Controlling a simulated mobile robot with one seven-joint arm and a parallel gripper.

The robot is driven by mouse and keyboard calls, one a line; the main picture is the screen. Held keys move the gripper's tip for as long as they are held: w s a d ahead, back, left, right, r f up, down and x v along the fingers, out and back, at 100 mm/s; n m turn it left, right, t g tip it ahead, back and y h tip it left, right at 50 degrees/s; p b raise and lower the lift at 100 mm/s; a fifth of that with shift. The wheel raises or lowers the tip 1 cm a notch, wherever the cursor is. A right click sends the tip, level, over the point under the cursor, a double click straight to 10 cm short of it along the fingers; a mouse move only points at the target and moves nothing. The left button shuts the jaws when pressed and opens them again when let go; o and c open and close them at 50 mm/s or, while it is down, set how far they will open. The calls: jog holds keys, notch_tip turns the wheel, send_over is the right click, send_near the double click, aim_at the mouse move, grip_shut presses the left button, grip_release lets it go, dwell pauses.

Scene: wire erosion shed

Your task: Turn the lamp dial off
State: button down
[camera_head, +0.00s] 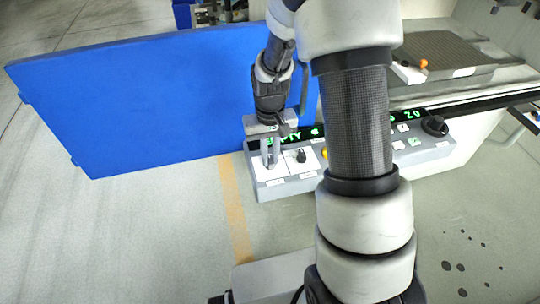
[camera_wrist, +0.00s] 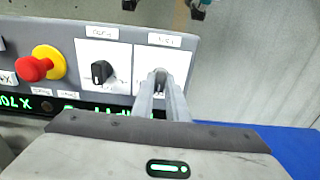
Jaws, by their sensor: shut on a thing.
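A grey control panel (camera_head: 287,187) with two white plates carries two dials at its left end. My gripper (camera_head: 271,162) reaches down onto the leftmost plate. In the wrist view, my gripper (camera_wrist: 161,80) is shut on the dial (camera_wrist: 160,88) of the right-hand plate; its fingers hide most of this dial, so I cannot tell its setting. The other dial (camera_wrist: 102,72) is black and stands free beside it; it also shows in the head view (camera_head: 300,156). The small labels above both dials are too blurred to read, so they do not tell which is the lamp dial.
A red and yellow mushroom button (camera_wrist: 45,64) sits beside the free dial. A black knob (camera_head: 435,125) is at the panel's right end. A big blue board (camera_head: 140,95) stands behind and left of my gripper. The floor at front left is clear.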

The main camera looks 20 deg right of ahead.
dwell(0.6)
jog(key=c, duration=1.7)
grip_release()
jog(key=shift+c, duration=0.2)
notch_tip(320, 180, up, 18)
jog(key=p, duration=0.2)
jog(key=shift+f, duration=0.25)
notch_tip(320, 180, up, 14)
jog(key=t+p, duration=0.3)
jog(key=p, duration=0.3)
send_over(270, 159)
jog(key=s, duration=0.8)
jog(key=s+r+t+p, duration=0.2)
jog(key=s+r+p, duration=0.2)
jog(key=s+r, duration=0.3)
jog(key=s, duration=0.3)
jog(key=shift+s+r+t, duration=0.15)
jog(key=shift+s+t, duration=0.1)
jog(key=shift+t, duration=0.05)
